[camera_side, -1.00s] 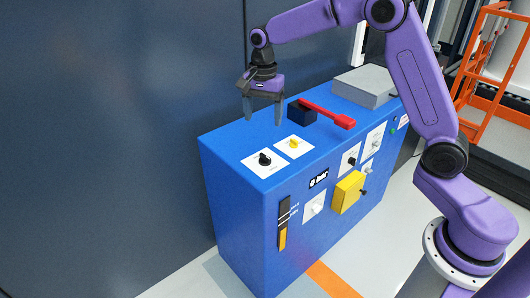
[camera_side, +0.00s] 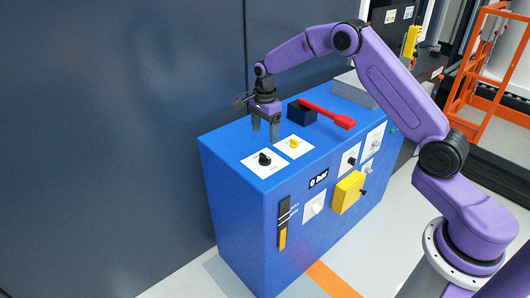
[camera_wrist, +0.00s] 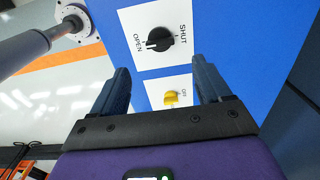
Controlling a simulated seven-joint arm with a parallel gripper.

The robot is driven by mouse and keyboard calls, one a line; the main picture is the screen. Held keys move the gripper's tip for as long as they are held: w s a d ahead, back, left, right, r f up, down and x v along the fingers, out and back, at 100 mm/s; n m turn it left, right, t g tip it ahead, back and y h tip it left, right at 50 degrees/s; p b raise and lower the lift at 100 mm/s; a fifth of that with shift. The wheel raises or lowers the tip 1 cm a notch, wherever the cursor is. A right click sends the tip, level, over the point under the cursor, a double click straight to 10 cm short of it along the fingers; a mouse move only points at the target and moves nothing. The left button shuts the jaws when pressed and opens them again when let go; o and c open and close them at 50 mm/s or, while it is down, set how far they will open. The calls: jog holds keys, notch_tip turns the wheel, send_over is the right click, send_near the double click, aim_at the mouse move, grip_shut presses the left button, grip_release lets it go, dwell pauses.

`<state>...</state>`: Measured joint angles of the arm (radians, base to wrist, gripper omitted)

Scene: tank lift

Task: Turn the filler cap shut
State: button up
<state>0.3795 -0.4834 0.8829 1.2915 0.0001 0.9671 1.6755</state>
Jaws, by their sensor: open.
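The filler cap looks to be the black knob (camera_side: 264,159) on a white plate on top of the blue cabinet (camera_side: 230,150). In the wrist view the black knob (camera_wrist: 159,39) sits between the words OPEN and SHUT, and its pale mark appears to face the OPEN side. My gripper (camera_side: 265,135) is open and empty, pointing down above the cabinet top, near the two knob plates. In the wrist view its fingers (camera_wrist: 160,75) stand apart with the black knob beyond them, not between them. I see no contact with the knob.
A yellow knob (camera_side: 294,143) on its own plate sits beside the black one. A red lever (camera_side: 328,114) on a dark block (camera_side: 301,112) lies farther right, with a grey box (camera_side: 353,88) behind. A dark wall (camera_side: 120,130) stands close behind the cabinet.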

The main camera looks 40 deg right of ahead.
aim_at(265, 156)
notch_tip(265, 156, down, 9)
dwell(0.4)
jog(key=c, duration=1)
